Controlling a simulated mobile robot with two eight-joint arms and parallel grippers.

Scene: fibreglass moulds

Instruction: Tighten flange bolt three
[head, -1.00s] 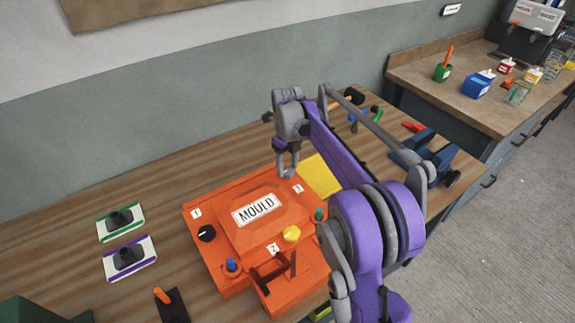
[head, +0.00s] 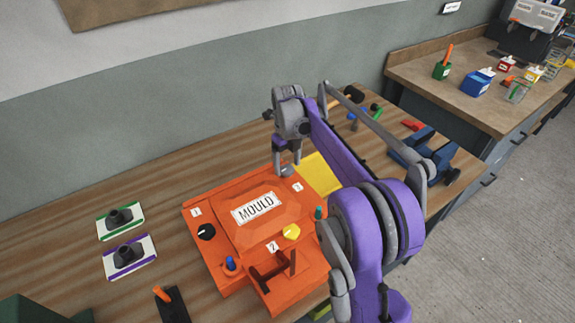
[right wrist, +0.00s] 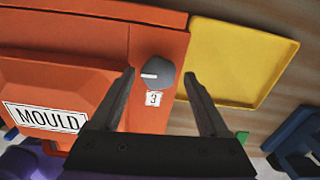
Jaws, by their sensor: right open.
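The orange mould (head: 225,270) with its MOULD plate lies on the wooden bench. Flange bolt three is a dark grey round knob with a white line, beside the label 3, at the mould's far right corner; it shows clearly in the right wrist view (right wrist: 158,74). The line points left there. My right gripper (head: 283,170) is over that corner; in the right wrist view its open fingers (right wrist: 160,77) point toward the bolt, one to each side with gaps. I cannot tell its exact height. A black knob (head: 206,232) is by label 1, a yellow knob (head: 291,232) by label 2. My left gripper is out of view.
A yellow tray (head: 318,174) lies right beside the mould's far corner. Two cards with dark knobs (head: 130,255) lie at left. A blue vise (head: 436,157) and tools are at right.

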